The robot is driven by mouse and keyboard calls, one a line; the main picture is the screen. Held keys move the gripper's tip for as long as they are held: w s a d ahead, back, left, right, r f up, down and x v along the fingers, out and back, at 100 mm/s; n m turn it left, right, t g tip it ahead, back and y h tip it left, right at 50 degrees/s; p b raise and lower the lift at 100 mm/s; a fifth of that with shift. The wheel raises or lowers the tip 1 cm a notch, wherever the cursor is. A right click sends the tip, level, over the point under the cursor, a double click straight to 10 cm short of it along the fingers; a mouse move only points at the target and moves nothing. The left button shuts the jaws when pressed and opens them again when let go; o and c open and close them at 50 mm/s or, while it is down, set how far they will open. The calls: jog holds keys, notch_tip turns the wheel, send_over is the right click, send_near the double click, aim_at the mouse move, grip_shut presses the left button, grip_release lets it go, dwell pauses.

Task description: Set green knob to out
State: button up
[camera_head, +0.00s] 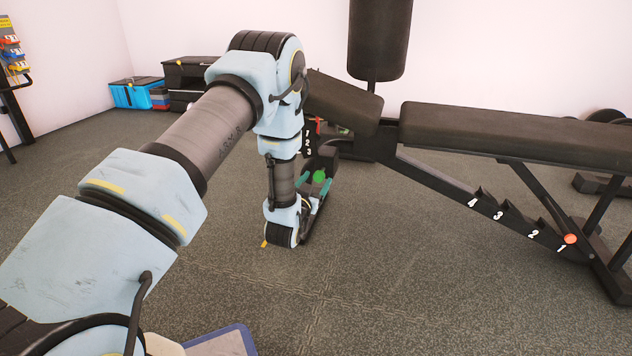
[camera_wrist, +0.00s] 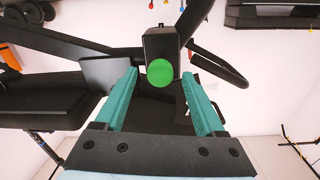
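The green knob (camera_head: 320,176) is a small round ball low on the black weight bench (camera_head: 465,127), under its seat end. In the wrist view the green knob (camera_wrist: 160,73) is on the face of a black block (camera_wrist: 161,44) of the frame. My gripper (camera_head: 315,186) is beside the knob, with teal fingers. In the wrist view my gripper (camera_wrist: 162,90) is open, one finger on each side of the knob. Clear gaps show between the fingers and the knob. How far the fingertips reach past the knob I cannot tell.
An orange knob (camera_head: 571,239) sits on the bench's numbered slanted bar at the right. A red part (camera_head: 318,126) shows under the seat pad. Black frame bars and a curved handle (camera_wrist: 218,68) lie close around the knob. Open floor (camera_head: 400,270) is in front.

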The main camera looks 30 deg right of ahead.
jog(key=shift+s, duration=0.1)
jog(key=p+v, duration=0.4)
jog(key=v, duration=0.6)
jog(key=shift+s+a, duration=0.15)
jog(key=shift+a, duration=0.15)
jog(key=shift+r, duration=0.1)
jog(key=w+a+r+n+g+y+p, duration=0.3)
jog(key=w+a+r+n+y+p, duration=0.4)
jog(key=a+r, duration=0.65)
jog(key=s+a+r+n+g+y+p, duration=0.1)
jog(key=s+a+r+g+y+p, duration=0.25)
jog(key=s+a+r, duration=0.5)
jog(key=s+a+r+n+g+y+p, duration=0.2)
jog(key=s+a+r+g, duration=0.35)
jog(key=s+a, duration=0.55)
notch_tip(320, 180, up, 38)
jog(key=w+a+p, duration=0.1)
jog(key=w+p, duration=0.1)
jog(key=p, duration=3.4)
jog(key=shift+w+a+f+t, duration=0.2)
jog(key=shift+w+a+t, duration=0.2)
jog(key=shift+c, duration=0.2)
